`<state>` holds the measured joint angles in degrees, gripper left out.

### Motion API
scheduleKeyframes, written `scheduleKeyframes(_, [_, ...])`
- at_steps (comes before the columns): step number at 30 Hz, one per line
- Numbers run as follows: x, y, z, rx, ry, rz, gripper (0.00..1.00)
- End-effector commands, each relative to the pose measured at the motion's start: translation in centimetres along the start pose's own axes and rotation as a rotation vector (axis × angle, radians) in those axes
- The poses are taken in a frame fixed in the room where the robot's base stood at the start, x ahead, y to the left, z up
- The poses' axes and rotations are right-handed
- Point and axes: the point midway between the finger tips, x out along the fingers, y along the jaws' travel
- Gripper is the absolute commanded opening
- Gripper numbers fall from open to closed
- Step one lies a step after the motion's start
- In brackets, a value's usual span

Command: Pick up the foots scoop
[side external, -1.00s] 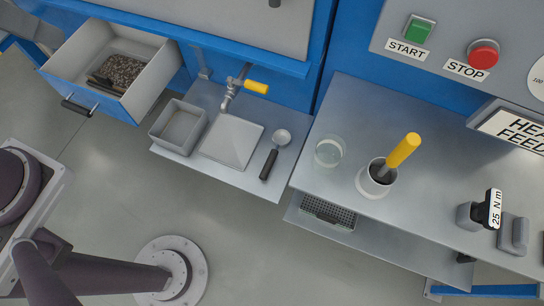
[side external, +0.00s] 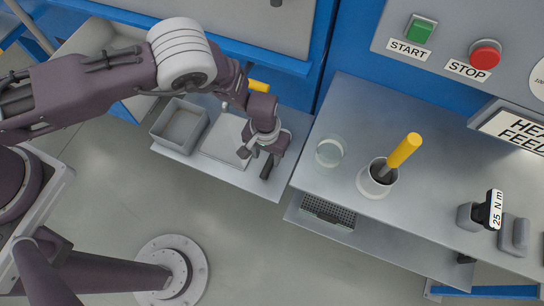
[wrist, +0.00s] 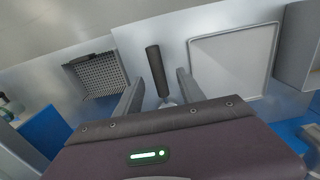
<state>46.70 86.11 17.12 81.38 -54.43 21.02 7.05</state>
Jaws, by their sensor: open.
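The foots scoop lies on the small metal shelf. In the side view only the end of its black handle (side external: 266,172) shows below my gripper, which hides the rest. In the wrist view the black handle (wrist: 155,70) stands out between the fingers, with a bit of its pale metal bowl end (wrist: 168,102) at the gripper's edge. My gripper (side external: 258,156) is open above the scoop, one finger on each side of the handle. In the wrist view clear gaps show between the handle and both fingers of my gripper (wrist: 157,86).
A flat pale plate (side external: 216,145) and a grey bin (side external: 180,124) are left of the scoop. A yellow-handled tap (side external: 259,86) is behind. To the right, the bench (side external: 340,110) holds a glass dish (side external: 330,152) and a pot (side external: 373,188) with a yellow-handled tool.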

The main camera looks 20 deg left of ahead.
Motion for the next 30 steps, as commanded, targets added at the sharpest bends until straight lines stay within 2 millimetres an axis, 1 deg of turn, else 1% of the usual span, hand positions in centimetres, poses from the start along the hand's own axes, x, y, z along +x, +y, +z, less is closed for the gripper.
scheduleKeyframes(6, [3.8,0.5,-0.1,0.004,-0.001,-0.002,0.46])
scheduleKeyframes(9, [5.4,0.5,-0.2,0.001,-0.002,-0.001,0.46])
scheduleKeyframes(12, [6.0,0.5,-0.2,0.001,-0.001,0.000,0.46])
scheduleKeyframes(17, [5.9,0.5,-0.2,0.000,-0.002,0.000,0.46])
scheduleKeyframes(18, [5.9,0.5,-0.2,0.000,-0.002,0.000,0.42])
scheduleKeyframes(20, [5.9,0.5,-0.2,0.000,-0.002,0.000,0.30])
scheduleKeyframes(24, [5.9,0.5,-0.2,0.000,-0.002,0.000,0.03])
scheduleKeyframes(25, [5.9,0.5,-0.2,0.000,-0.002,0.000,0.00])
scheduleKeyframes(30, [5.9,0.5,-0.3,0.000,-0.002,0.000,0.00])
